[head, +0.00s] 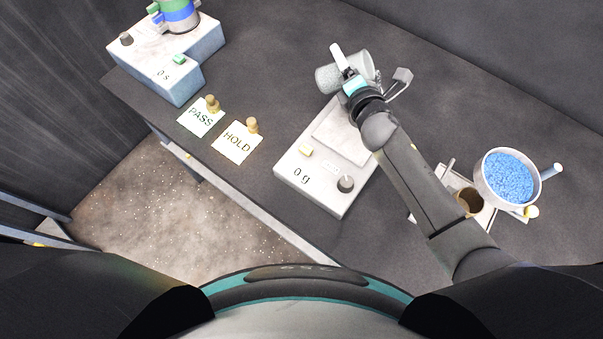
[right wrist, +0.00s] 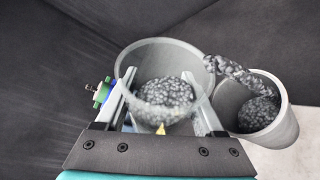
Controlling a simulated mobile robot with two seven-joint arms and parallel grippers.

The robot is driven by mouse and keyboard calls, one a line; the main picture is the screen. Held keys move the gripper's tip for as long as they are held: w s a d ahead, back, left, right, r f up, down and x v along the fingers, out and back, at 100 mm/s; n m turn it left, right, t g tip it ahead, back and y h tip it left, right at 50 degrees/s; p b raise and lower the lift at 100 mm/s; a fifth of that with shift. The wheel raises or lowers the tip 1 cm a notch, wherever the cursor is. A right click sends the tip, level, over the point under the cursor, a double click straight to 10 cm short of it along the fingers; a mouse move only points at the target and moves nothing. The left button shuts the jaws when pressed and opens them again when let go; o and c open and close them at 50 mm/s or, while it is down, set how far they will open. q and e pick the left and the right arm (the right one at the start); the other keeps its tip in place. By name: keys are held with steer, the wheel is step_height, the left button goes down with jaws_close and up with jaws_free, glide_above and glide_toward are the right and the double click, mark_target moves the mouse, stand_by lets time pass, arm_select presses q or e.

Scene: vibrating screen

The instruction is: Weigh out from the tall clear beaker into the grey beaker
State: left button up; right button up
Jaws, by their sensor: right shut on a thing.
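My right gripper (head: 352,78) is shut on the tall clear beaker (head: 328,79), beyond the scale's plate in the head view. In the right wrist view my gripper's fingers (right wrist: 163,100) lie either side of the clear beaker (right wrist: 133,75), which holds dark grey grains. A band of grains reaches from its right rim to the grey beaker (right wrist: 286,125), which has grains inside. The grey beaker is not clearly told apart in the head view. The scale (head: 292,170) reads 0 g. My left gripper is not in view.
PASS (head: 199,122) and HOLD (head: 238,148) cards with brass knobs lie left of the scale. A second device (head: 190,62) with a blue-green stack stands upper left. A pan of blue grains (head: 510,177) and a brown cup (head: 468,201) are at right.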

steer(key=shift+f, duration=0.2)
steer(key=shift+b, duration=0.3)
stand_by(1.0)
steer(key=shift+r+m, duration=0.15)
steer(key=shift+m, duration=0.25)
steer(key=shift+b, duration=0.3)
stand_by(5.8)
